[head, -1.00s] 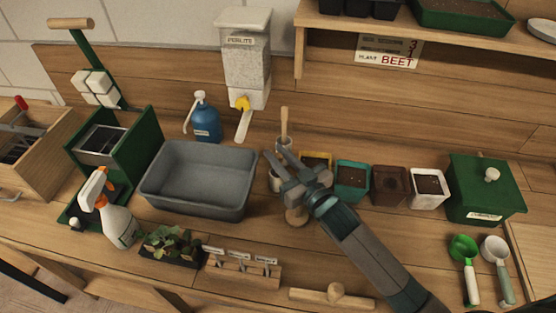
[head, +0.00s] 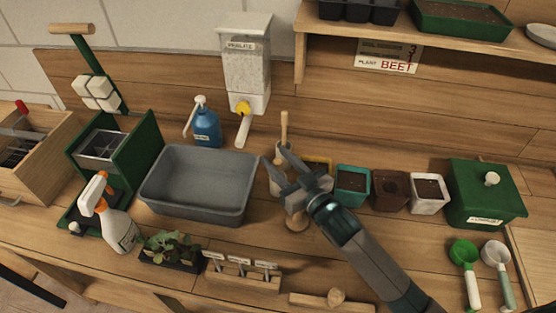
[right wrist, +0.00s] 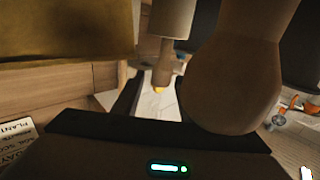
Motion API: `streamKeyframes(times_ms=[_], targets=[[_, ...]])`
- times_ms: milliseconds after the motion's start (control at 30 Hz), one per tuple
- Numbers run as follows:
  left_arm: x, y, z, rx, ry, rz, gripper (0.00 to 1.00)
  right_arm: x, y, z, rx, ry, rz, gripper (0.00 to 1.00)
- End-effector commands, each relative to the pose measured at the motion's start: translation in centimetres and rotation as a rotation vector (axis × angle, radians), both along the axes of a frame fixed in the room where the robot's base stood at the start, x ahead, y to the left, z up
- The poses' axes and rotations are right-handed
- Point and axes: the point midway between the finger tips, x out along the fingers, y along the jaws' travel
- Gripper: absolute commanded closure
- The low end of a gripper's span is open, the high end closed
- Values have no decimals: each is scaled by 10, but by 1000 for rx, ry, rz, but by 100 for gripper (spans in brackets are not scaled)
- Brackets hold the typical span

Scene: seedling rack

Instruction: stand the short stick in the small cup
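The short stick (head: 284,128), pale wood, stands upright behind my right gripper's fingertips. In the right wrist view, the stick (right wrist: 165,62) meets the rim of the small cup (right wrist: 172,18), its lower end appearing to be inside. The small cup (head: 275,183) is light-coloured and partly hidden by the fingers on the bench. My right gripper (head: 274,154) is open, its fingertips spread near the cup and stick, holding nothing that I can see. My left gripper is out of view.
A rounded wooden object (head: 297,223) stands close beside my right gripper and fills much of the right wrist view (right wrist: 235,85). A grey tub (head: 198,210) is left of the cup. Pots, including a teal one (head: 352,188), line up to the right.

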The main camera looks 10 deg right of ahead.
Motion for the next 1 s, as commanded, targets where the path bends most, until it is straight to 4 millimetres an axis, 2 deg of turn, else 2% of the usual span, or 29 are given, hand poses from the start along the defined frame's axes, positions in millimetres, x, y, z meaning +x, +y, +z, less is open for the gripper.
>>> streamKeyframes(times_ms=[167,500,700,1000], targets=[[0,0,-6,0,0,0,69,-17,-7,-4,0,2,0,61],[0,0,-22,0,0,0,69,-71,-29,-5,-2,4,0,61],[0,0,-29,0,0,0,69,-97,-39,-3,-1,3,0,61],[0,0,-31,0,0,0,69,-110,-45,-1,-1,2,1,61]])
